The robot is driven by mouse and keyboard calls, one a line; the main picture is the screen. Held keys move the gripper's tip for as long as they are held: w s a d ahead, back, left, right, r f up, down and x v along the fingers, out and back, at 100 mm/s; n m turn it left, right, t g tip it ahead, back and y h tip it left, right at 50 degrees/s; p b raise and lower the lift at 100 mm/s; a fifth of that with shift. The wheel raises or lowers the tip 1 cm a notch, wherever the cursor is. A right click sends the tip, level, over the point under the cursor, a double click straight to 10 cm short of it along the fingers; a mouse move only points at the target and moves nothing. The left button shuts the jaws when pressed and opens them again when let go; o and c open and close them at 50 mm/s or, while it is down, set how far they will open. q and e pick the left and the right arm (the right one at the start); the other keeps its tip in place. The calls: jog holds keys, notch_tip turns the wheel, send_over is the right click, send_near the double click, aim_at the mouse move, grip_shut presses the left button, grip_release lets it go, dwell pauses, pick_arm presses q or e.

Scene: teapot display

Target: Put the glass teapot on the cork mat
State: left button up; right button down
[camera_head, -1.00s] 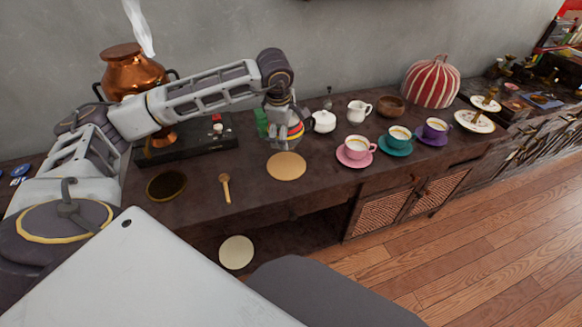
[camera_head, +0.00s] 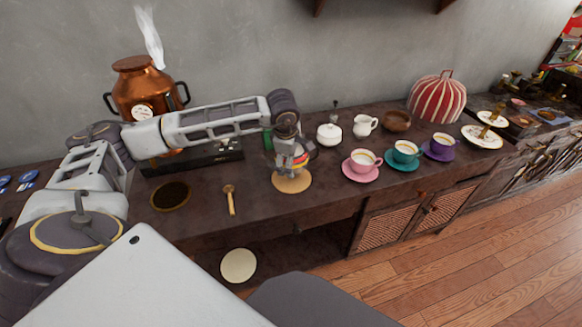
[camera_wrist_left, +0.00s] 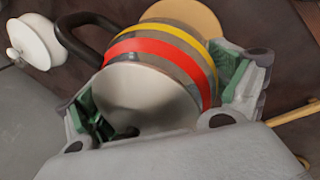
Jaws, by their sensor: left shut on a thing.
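The glass teapot (camera_head: 301,160) is mostly hidden behind my left gripper (camera_head: 289,162) in the head view. In the left wrist view the teapot (camera_wrist_left: 150,98) has a pale round top, red and yellow bands and a dark handle. My left gripper (camera_wrist_left: 160,95) is shut on it, with green pads on both sides. The round cork mat (camera_head: 293,186) lies on the dark counter under the gripper and teapot. It also shows beyond the teapot in the left wrist view (camera_wrist_left: 190,14). I cannot tell whether the teapot touches the mat. My right gripper is not in view.
A white lidded pot (camera_head: 329,135) stands behind and right of the mat. A pink cup (camera_head: 362,161) on its saucer is closer on the right. A wooden spoon (camera_head: 230,200) and a dark round mat (camera_head: 171,195) lie left. A copper urn (camera_head: 145,88) stands behind my arm.

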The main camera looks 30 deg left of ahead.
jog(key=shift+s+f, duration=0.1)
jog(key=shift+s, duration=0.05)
pick_arm(q)
jog(key=shift+f, duration=1.85)
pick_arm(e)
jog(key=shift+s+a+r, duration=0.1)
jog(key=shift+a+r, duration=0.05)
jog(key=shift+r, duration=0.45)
